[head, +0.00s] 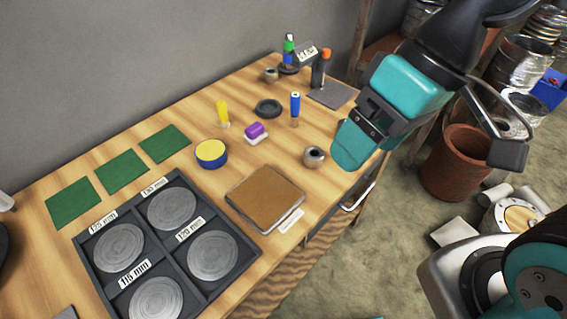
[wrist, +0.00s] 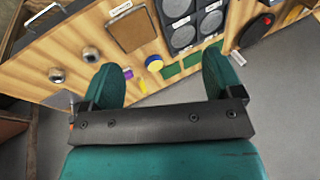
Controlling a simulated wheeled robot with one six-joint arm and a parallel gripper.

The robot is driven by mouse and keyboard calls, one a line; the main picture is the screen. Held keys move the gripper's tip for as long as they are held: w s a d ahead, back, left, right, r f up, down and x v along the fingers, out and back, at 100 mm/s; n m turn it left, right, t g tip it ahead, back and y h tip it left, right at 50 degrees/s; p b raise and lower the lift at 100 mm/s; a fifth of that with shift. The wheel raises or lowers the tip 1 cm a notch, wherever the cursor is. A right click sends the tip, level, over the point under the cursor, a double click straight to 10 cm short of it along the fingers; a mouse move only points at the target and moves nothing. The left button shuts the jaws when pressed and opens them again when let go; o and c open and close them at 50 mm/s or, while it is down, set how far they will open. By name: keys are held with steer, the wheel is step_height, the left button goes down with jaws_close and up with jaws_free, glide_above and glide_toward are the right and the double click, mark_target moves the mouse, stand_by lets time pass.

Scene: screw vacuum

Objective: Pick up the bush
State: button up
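A grey metal bush (head: 314,157), round with a dark hole, stands on the wooden table near its front edge, right of the brown board. A similar grey bush (head: 270,75) stands at the far end. My gripper (head: 350,150) hangs in the air above the table's front right edge, apart from the bushes. The wrist view shows its two teal fingers (wrist: 160,75) wide apart with nothing between them. Two round grey bushes, one nearer the board (wrist: 91,54) and one farther from it (wrist: 57,74), lie left of the fingers there.
The brown board (head: 265,198), yellow-topped tin (head: 211,153), purple item (head: 255,132), blue-handled tool (head: 295,108) and dark ring (head: 268,108) stand around the bushes. A dark tray of discs (head: 180,270) is at front left. A terracotta pot (head: 457,165) is on the floor at right.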

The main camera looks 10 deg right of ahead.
steer(key=w+f+m+y+b, duration=0.2)
steer(key=w+f+m+b, duration=0.1)
steer(key=w+f+m, duration=0.3)
steer(key=m+t+y+b, duration=0.4)
steer(key=m+t+b, duration=0.4)
steer(key=m, duration=1.8)
glide_toward(309, 152)
steer(key=a, duration=0.1)
steer(key=p, duration=0.1)
steer(key=a+p, duration=0.1)
steer(key=shift+w+a+f+t, duration=0.25)
steer(key=shift+a+f+t, duration=0.1)
steer(key=shift+t, duration=0.05)
steer(key=shift+d+f+p+x, duration=0.1)
steer(key=shift+p+x, duration=0.1)
steer(key=shift+x, duration=0.75)
steer(key=shift+d+f+p+x, duration=0.1)
steer(key=shift+p+x, duration=0.1)
steer(key=shift+x, duration=0.75)
steer(key=shift+d+f+p+x, duration=0.1)
steer(key=shift+f+p+x, duration=0.1)
steer(key=shift+x, duration=0.8)
steer(key=shift+w+r, duration=0.15)
steer(key=c, duration=1.3)
